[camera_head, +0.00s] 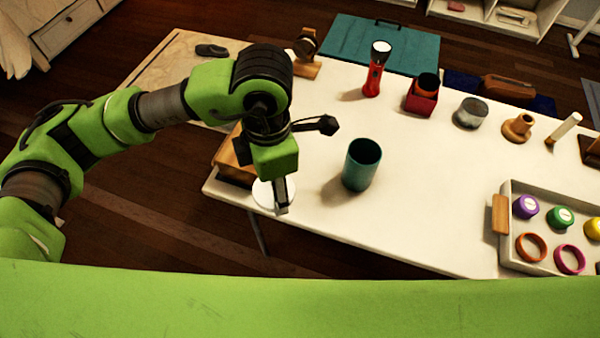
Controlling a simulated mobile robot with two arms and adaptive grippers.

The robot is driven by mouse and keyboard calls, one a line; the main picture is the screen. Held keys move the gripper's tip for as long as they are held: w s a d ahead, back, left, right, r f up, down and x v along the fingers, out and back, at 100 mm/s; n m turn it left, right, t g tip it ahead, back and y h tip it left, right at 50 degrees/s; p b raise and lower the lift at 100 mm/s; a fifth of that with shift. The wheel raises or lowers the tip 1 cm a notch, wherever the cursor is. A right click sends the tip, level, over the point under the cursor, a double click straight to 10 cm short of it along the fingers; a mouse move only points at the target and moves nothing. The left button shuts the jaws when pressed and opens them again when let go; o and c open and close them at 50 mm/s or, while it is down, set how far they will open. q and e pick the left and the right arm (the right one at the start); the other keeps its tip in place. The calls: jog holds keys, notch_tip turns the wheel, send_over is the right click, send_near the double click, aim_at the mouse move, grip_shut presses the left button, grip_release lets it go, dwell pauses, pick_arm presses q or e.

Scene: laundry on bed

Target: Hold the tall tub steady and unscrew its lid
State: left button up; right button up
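A tall teal tub (361,166) stands upright on the white table, its top open and its dark inside showing. A flat white disc (262,194), which looks like a lid, is at the table's near left corner, left of the tub and apart from it. My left gripper (282,208) points down at the disc's right edge and partly covers it. Its fingers show nearly edge-on, so I cannot tell whether they are open or shut, or whether they touch the disc. My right gripper is not in view.
A white tray (505,236) with coloured lids and rings stands at the right. A red flashlight (375,70), a red box (422,96), a grey round container (471,112) and a wooden piece (518,127) line the back. The table's middle, right of the tub, is clear.

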pick_arm(q)
jog(key=s+d+n+p, duration=0.1)
jog(key=s+d+n, duration=0.2)
jog(key=d+n, duration=0.7)
jog(key=n+p, duration=0.1)
jog(key=n, duration=0.4)
send_over(304, 179)
jog(key=f, duration=0.8)
jog(key=shift+s+f, duration=0.1)
jog(key=shift+s, duration=0.3)
jog(key=shift+w+f, duration=0.35)
jog(key=shift+f, duration=0.1)
notch_tip(304, 179, down, 3)
jog(key=shift+m+p, duration=0.3)
jog(key=shift+p, duration=0.5)
jog(key=shift+w+f, duration=0.1)
jog(key=shift+f, duration=0.2)
jog(key=o, duration=1.2)
jog(key=shift+o, duration=0.2)
